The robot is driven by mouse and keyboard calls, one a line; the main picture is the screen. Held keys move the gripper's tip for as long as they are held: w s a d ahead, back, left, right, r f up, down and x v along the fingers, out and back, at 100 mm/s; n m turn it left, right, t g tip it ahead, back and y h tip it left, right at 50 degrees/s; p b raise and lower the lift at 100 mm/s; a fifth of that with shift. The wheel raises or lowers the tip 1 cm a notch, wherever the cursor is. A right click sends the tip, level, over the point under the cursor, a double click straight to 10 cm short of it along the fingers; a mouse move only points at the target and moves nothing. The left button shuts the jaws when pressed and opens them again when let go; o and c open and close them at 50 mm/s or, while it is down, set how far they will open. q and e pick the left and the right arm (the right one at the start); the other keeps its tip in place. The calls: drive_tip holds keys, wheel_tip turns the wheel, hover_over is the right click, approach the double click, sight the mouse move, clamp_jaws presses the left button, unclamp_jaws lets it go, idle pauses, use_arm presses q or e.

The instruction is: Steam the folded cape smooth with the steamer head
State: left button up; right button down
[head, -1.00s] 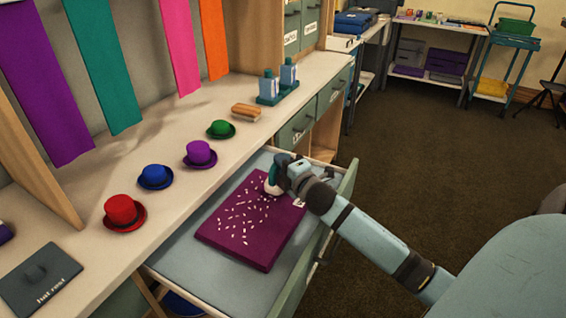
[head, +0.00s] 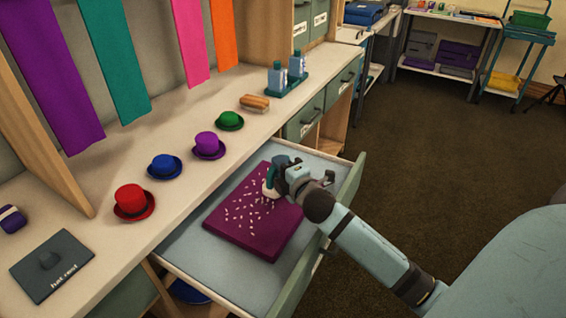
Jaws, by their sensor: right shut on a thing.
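The folded cape (head: 250,232) is a flat purple-magenta square lying in the open drawer (head: 190,252). Many small pale marks are scattered over its top. My right gripper (head: 279,180) is shut on the steamer head (head: 268,186), a white and teal piece, at the cape's far right part. The gripper hides part of the steamer head, and I cannot tell whether it touches the cloth. My left gripper is not in view.
The counter above the drawer bears a red hat (head: 133,201), a blue hat (head: 164,167), a purple hat (head: 208,146), a green hat (head: 230,121), a brush (head: 255,102), bottles in a teal holder (head: 287,86) and a dark hat rest pad (head: 52,264). Open floor lies right.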

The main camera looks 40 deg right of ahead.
sight(273, 175)
drive_tip(key=shift+s+a, duration=0.35)
drive_tip(key=shift+a, duration=0.55)
drive_tip(key=shift+s+a, duration=0.35)
drive_tip(key=shift+a, duration=0.55)
use_arm(q)
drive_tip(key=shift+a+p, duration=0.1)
drive_tip(key=shift+p, duration=0.25)
use_arm(e)
drive_tip(key=s+a, duration=0.3)
drive_tip(key=a, duration=0.6)
drive_tip(key=shift+s, duration=0.35)
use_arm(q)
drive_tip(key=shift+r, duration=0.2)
use_arm(e)
drive_tip(key=shift+r, duration=0.15)
idle(0.6)
use_arm(q)
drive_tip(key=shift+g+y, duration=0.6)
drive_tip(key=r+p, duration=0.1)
drive_tip(key=p, duration=0.4)
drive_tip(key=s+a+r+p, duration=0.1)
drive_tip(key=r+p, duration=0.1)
drive_tip(key=p, duration=0.3)
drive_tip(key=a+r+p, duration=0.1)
drive_tip(key=p, duration=0.4)
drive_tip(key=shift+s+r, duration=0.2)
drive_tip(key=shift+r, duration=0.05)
use_arm(e)
wheel_tip(273, 175, up, 15)
